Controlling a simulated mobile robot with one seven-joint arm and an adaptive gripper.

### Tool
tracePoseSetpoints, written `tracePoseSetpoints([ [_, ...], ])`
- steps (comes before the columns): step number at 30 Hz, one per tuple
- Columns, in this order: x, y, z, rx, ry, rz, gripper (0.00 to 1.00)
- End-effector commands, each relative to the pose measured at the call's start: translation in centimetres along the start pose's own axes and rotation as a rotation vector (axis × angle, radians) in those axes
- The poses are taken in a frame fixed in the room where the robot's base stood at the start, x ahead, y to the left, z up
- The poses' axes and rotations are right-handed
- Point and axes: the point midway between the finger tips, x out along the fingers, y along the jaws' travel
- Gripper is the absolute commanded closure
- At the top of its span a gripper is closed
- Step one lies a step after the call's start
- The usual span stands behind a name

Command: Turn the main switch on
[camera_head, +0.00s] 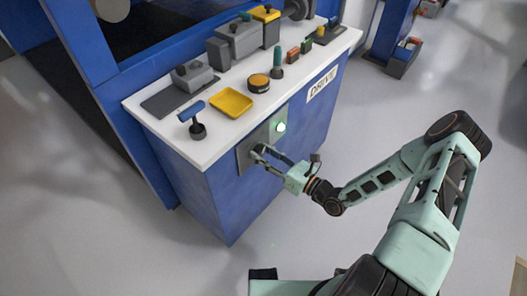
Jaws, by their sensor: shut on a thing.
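The grey switch plate (244,161) is mounted on the blue front face of the console (225,205), under the white top. A round green lamp (281,127) glows at the plate's upper right. My gripper (259,152) is at the lower left part of the plate, its two fingers closed around the main switch there. The switch itself is mostly hidden behind the fingers, so its turned position cannot be told. My arm reaches in from the lower right.
A "DRIVE" label (322,84) is right of the plate. The grey floor (400,110) right of the console is clear.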

Motion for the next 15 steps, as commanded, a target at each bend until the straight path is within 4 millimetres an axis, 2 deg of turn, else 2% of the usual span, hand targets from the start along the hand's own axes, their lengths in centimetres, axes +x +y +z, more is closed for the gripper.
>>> tracePoseSetpoints([
  [6, -0.07, 0.00, -0.01, 0.084, 0.001, -0.001, 0.88],
  [15, -0.07, 0.01, -0.08, 0.122, 0.002, -0.001, 0.88],
])
